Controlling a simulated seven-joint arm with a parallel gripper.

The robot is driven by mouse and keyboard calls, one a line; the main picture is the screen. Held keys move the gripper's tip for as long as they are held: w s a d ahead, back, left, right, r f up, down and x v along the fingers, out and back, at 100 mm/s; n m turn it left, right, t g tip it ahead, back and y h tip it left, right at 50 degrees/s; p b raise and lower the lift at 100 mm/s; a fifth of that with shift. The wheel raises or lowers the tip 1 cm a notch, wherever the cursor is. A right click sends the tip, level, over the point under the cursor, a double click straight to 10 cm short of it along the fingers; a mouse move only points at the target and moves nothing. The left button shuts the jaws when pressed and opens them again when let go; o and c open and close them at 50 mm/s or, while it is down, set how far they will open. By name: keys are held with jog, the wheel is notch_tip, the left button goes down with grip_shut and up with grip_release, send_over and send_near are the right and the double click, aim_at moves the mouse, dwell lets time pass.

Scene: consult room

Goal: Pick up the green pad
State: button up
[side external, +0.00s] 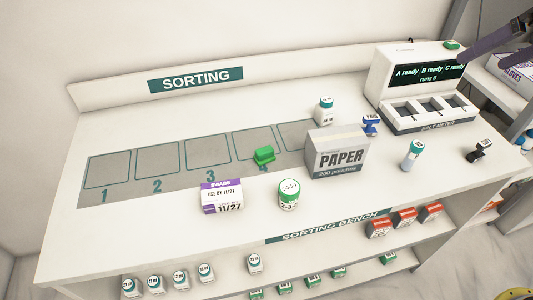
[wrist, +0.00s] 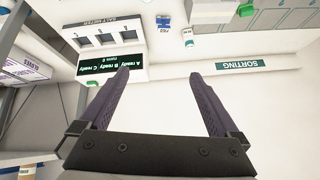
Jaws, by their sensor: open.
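A green block-like piece (side external: 264,155) lies on the grey mat by square 4, and it shows at the top edge of the wrist view (wrist: 245,10). A second, smaller green piece (side external: 452,45) sits on top of the salt meter; it also shows beside the left finger in the wrist view (wrist: 92,83). I cannot tell for certain which is the green pad. My gripper (wrist: 157,72) is open and empty, its two purple fingers wide apart. In the side view only a purple part of it shows, at the upper right edge near the meter.
The salt meter (side external: 433,123) stands at the back right, with empty bays. Squares 1 to 3 are clear. A shelf with a gloves box (side external: 511,75) is at right.

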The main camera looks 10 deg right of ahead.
jog(key=w+a+f+n, duration=0.1)
jog(key=w+a+f, duration=0.1)
jog(key=w+a, duration=0.8)
jog(key=n+g, duration=0.3)
jog(key=n, duration=0.1)
send_over(264, 149)
jog(key=s, duration=0.3)
jog(key=shift+y, duration=0.4)
notch_tip(264, 149, down, 25)
jog(key=shift+w+d+f, duration=0.1)
jog(key=shift+w+d, duration=0.05)
jog(key=shift+w+d+x, duration=0.1)
jog(key=shift+w+x, duration=0.05)
jog(key=shift+x, duration=1.3)
jog(key=shift+w+d+x, duration=0.1)
jog(key=shift+d+x, duration=0.05)
jog(key=shift+x, duration=1.3)
jog(key=shift+a, duration=0.1)
jog(key=c, duration=1.4)
